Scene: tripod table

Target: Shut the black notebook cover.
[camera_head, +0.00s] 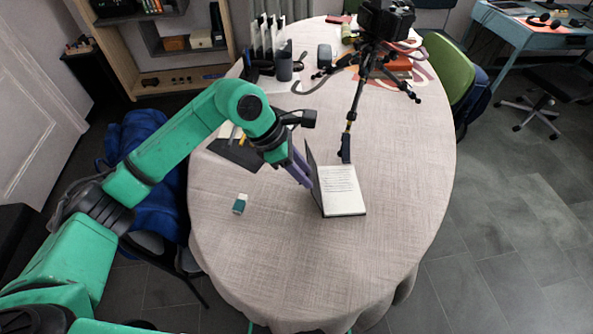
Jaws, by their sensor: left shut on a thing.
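The black notebook lies open on the table, its white lined page (340,188) facing up. Its black cover (313,172) stands steeply raised along the left side of the page. My left gripper (307,181) reaches down from the upper left, its purple fingers at the left side of the raised cover. The fingers are shut on the cover; the exact grip is partly hidden. My right gripper is out of view.
A tripod with a camera (384,20) stands just behind the notebook, one leg close to it. A small green-and-white object (240,204) lies to the left. A dark pad (238,152) lies behind my left gripper. The table's front (300,270) is clear.

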